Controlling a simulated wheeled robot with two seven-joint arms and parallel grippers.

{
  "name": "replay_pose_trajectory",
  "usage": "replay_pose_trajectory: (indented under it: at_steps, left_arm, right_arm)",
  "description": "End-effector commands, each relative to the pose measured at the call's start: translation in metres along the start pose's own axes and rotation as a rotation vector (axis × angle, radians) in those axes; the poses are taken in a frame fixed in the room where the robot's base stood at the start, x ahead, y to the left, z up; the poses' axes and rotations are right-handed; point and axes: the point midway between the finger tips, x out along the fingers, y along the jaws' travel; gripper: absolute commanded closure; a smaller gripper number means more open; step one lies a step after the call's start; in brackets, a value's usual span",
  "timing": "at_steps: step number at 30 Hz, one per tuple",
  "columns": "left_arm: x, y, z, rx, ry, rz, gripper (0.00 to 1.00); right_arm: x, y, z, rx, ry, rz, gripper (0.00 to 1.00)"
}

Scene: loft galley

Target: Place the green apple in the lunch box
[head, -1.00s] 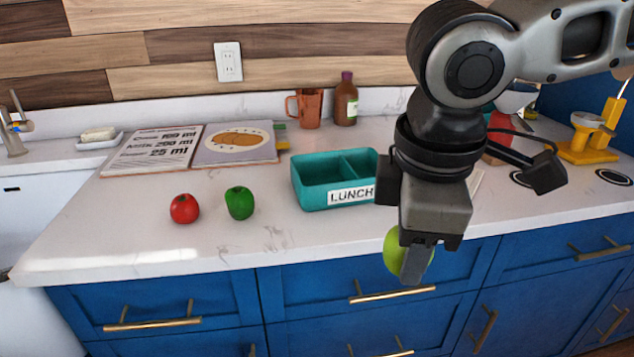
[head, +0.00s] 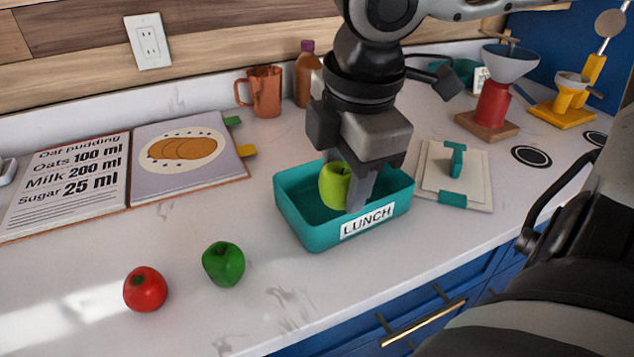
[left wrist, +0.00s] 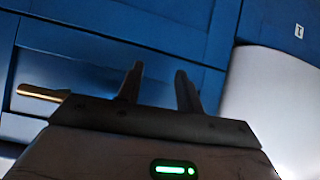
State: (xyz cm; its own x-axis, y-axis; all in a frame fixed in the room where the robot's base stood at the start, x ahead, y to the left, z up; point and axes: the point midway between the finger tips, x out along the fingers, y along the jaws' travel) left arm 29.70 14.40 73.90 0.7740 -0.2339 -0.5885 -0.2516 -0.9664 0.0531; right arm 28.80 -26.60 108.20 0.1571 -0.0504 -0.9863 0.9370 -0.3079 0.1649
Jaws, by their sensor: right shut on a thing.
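The green apple (head: 334,187), light yellow-green, is held between the fingers of my right gripper (head: 347,190). It is over the opening of the teal lunch box (head: 310,232), with its lower part seen against the box's inside. I cannot tell whether it touches the floor of the box. The gripper hides much of the box's right part and the divider. The box front carries a white LUNCH label. My left gripper (left wrist: 158,88) shows only in the left wrist view, fingers apart and empty, in front of blue cabinet fronts.
A dark green fruit or pepper (head: 223,264) and a red one (head: 145,289) lie on the counter left of the box. A white board (head: 455,180) lies right of the box.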

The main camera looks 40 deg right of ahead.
Motion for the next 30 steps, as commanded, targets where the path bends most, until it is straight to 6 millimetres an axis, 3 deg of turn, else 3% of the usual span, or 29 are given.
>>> replay_pose_trajectory:
  at_steps: [1, 6, 12, 21, 27, 30]
  left_arm:
    - [0.003, 0.000, 0.009, -0.001, -0.009, 0.002, 0.64]
    - [0.005, 0.000, 0.008, -0.006, -0.001, 0.005, 0.64]
    - [0.006, 0.002, 0.002, -0.021, 0.026, 0.011, 0.64]
    - [0.008, 0.004, 0.000, -0.037, 0.034, 0.012, 0.64]
    - [0.011, 0.004, 0.002, -0.043, 0.041, 0.015, 0.64]
    - [0.009, 0.004, -0.003, -0.044, 0.048, 0.016, 0.64]
  right_arm:
    - [0.013, 0.010, 0.003, 0.005, -0.001, -0.008, 0.77]
    - [0.041, 0.046, 0.012, 0.003, -0.004, -0.007, 0.77]
    - [0.080, 0.067, 0.018, 0.001, -0.004, -0.006, 0.77]
    - [0.100, 0.080, 0.021, 0.000, -0.002, -0.003, 0.77]
    - [0.128, 0.075, 0.021, 0.000, -0.002, -0.002, 0.77]
    - [0.129, 0.075, 0.020, 0.000, -0.001, 0.001, 0.77]
